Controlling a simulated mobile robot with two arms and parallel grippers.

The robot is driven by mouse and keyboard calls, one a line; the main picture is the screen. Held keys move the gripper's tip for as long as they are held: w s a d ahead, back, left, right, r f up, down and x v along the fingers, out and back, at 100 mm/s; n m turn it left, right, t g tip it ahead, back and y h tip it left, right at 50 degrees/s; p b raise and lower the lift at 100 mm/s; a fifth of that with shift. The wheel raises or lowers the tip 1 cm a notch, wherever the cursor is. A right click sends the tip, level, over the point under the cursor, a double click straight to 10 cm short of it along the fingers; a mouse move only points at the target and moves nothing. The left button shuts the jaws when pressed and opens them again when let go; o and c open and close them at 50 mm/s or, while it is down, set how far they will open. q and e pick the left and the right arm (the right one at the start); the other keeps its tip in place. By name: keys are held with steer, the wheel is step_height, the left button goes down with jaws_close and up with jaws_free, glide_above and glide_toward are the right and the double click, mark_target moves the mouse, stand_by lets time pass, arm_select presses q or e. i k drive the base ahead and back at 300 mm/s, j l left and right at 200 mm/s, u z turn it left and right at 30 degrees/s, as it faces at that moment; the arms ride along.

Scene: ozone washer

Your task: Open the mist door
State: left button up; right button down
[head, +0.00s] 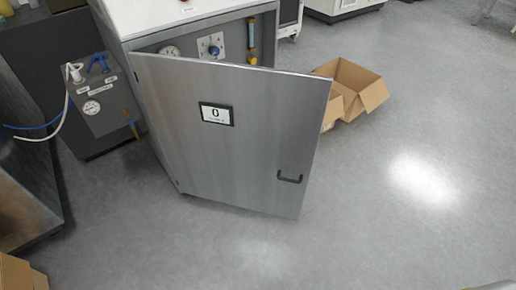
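The mist door (238,145) is a large grey metal door on the front of a cabinet (188,22). It stands ajar, swung out from its left side, with its right edge away from the cabinet. A dark handle (290,177) sits low near its right edge. A small display (216,114) on the door reads 0. Behind the door's top edge, a gauge, a blue knob (214,50) and a yellow-ended tube show; the lower interior is hidden. Neither gripper can be made out in the head view.
An open cardboard box (362,88) lies on the floor behind the door's right edge. A grey unit (108,108) with a gauge and hoses stands left of the cabinet. Another box (18,273) is at the lower left. The floor in front and to the right is clear.

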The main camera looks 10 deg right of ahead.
mark_target(246, 137)
steer(key=l+u, duration=0.1)
steer(key=u, duration=2.25)
steer(key=k+l, duration=0.15)
steer(key=l, duration=0.25)
steer(key=k+l+u, duration=0.1)
steer(key=l, duration=0.3)
steer(key=k+l, duration=0.15)
steer(key=l, duration=0.2)
steer(key=k+l+u, duration=0.1)
steer(key=l, duration=0.3)
steer(key=k+l, duration=0.2)
steer(key=l, duration=0.15)
steer(key=k+l+u, duration=0.1)
steer(key=l, duration=0.3)
steer(key=k+l+u, duration=0.1)
steer(key=l, duration=0.25)
steer(key=k, duration=0.1)
